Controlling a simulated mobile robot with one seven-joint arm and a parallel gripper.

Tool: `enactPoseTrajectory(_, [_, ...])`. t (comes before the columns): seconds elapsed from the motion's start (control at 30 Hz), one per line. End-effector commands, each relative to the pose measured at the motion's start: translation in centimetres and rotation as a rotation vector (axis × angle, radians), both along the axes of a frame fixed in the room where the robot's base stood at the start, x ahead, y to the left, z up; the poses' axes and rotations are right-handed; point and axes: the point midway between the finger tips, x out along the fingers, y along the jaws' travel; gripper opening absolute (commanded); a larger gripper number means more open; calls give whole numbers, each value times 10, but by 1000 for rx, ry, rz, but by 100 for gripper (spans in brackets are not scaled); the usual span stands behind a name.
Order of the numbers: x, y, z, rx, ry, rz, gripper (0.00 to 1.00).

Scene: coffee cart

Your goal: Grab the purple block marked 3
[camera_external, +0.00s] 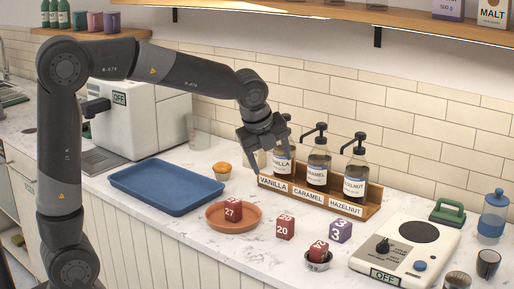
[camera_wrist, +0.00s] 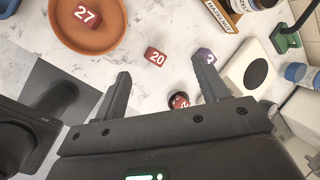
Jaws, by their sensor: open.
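My gripper (camera_external: 262,150) is high above the counter, near the vanilla bottle in the picture, and well away from the block. In the wrist view its two fingers (camera_wrist: 164,80) are spread wide with nothing between them.
A red block marked 20 (camera_external: 285,226) stands left of the purple one. Another red block (camera_external: 319,250) sits in a small metal cup. A red block marked 27 (camera_external: 232,210) is on an orange plate (camera_external: 213,222).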

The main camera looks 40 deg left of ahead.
Motion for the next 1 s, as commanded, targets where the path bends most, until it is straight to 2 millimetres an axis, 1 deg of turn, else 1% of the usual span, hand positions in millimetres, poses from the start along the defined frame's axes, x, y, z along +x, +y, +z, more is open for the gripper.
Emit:
enactPoseTrajectory(0.03, [12,-19,-10,47,8,-113,67])
enactPoseTrajectory(0.17, [39,-65,-32,169,15,-417,67])
enactPoseTrajectory(0.2, [46,-79,-40,204,15,-506,67])
enactPoseTrajectory(0.3, [59,-110,-58,281,16,-700,67])
enactPoseTrajectory(0.4, [67,-132,-71,338,14,-844,67])
enactPoseTrajectory(0.5, [72,-145,-79,372,13,-931,67])
enactPoseTrajectory(0.6, [74,-150,-85,386,13,-968,67])
enactPoseTrajectory(0.73, [78,-151,-96,388,14,-973,67])
enactPoseTrajectory(0.9, [88,-151,-122,388,15,-971,67])
enactPoseTrajectory(1.0, [93,-151,-133,388,13,-970,67])
